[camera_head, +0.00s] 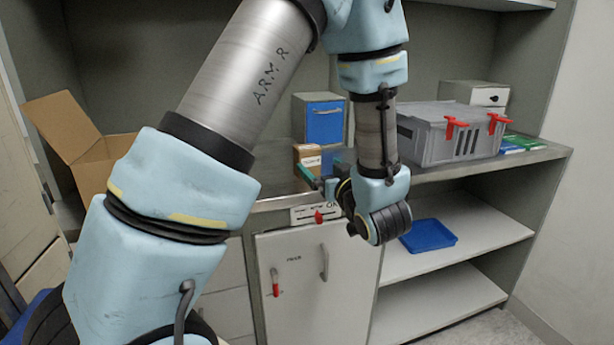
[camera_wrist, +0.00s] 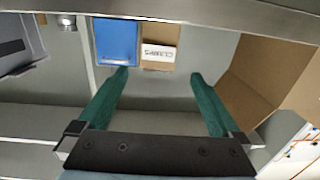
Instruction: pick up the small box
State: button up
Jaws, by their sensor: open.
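The small box (camera_head: 308,160) is brown cardboard with a white label and stands on the counter, partly behind my gripper. In the wrist view the small box (camera_wrist: 160,62) shows its label with dark lettering, beyond the fingertips. My gripper (camera_head: 318,172) has green fingers and is at the counter's front edge, close to the box. In the wrist view my gripper (camera_wrist: 160,76) is open and empty. Its fingertips are spread wider than the box, which lies in line with the gap, nearer the left finger.
A blue-fronted box (camera_head: 323,121) stands beside the small box; it also shows in the wrist view (camera_wrist: 115,38). An open cardboard carton (camera_head: 75,130) is to the left. A grey crate (camera_head: 455,135) with red latches is to the right. A blue tray (camera_head: 428,236) lies on the shelf below.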

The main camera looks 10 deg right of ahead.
aim_at(311, 153)
jog(key=w, duration=0.2)
jog(key=w+a+p, duration=0.1)
jog(key=w, duration=0.1)
jog(key=shift+r, duration=0.15)
jog(key=w, duration=0.2)
jog(key=w+p, duration=0.1)
jog(key=w, duration=0.2)
jog(key=shift+w+a+r+p, duration=0.15)
jog(key=shift+a+r+p, duration=0.05)
jog(key=shift+p, duration=0.1)
jog(key=shift+w+a+f, duration=0.1)
jog(key=shift+w, duration=0.4)
jog(key=c, duration=1.5)
